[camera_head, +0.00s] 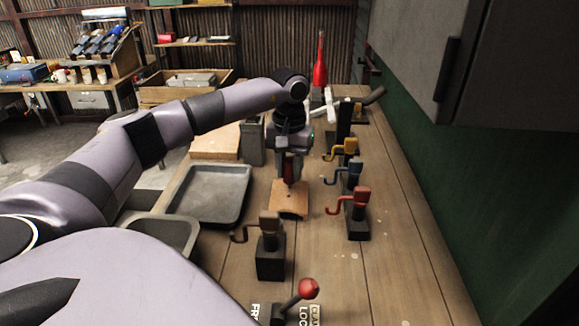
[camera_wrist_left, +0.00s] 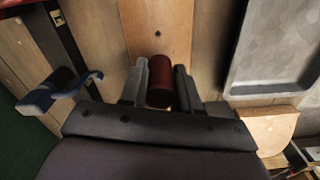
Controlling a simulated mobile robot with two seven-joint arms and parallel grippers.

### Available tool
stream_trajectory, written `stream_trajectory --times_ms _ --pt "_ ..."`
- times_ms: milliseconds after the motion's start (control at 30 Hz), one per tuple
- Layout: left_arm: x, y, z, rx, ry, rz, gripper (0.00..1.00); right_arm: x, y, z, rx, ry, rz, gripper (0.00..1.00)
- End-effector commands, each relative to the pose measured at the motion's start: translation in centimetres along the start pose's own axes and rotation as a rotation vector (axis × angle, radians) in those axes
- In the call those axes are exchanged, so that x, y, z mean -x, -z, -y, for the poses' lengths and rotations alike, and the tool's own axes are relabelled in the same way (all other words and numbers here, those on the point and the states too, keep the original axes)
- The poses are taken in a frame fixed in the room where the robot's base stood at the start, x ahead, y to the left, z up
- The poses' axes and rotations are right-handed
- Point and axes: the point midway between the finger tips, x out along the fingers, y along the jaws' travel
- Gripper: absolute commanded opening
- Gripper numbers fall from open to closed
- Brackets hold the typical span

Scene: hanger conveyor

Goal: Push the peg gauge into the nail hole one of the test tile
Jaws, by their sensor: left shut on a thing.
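The test tile (camera_head: 289,205) is a curved orange-brown piece on the bench. It also shows in the left wrist view (camera_wrist_left: 176,28), with a small dark hole (camera_wrist_left: 157,34) in it. My left gripper (camera_head: 290,181) points down over the tile's far part. It is shut on the peg gauge, whose dark red handle (camera_wrist_left: 159,90) shows between the fingers in the left wrist view. The peg's lower tip is hidden, so I cannot tell whether it is in a hole. My right gripper is not in view.
A dark grey tray (camera_head: 210,194) lies left of the tile. Hooked stands with yellow, blue and red (camera_head: 359,208) parts line the right. A brown hook stand (camera_head: 270,252) and a red-knobbed lever (camera_head: 308,289) are nearer. A grey cabinet (camera_head: 500,70) overhangs the upper right.

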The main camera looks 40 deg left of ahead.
Motion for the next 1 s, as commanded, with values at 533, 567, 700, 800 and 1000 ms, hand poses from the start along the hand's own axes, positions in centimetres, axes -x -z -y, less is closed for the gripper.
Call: stream_trajectory --times_ms 533,567,700,800,1000 --pt "-0.61 0.01 -0.02 0.000 0.000 -0.001 0.04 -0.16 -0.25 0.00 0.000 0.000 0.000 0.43" --pt "-0.61 0.01 -0.01 0.000 0.000 -0.001 0.04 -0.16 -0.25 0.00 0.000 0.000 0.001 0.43" --pt "-0.61 0.01 -0.02 0.000 0.000 -0.001 0.04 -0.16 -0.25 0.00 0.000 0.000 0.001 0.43" --pt "-0.60 0.01 -0.02 0.000 0.000 0.000 0.04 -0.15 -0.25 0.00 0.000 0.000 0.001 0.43" --pt "-0.69 0.01 -0.01 0.000 0.000 0.000 0.04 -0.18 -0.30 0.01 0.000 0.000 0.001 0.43"
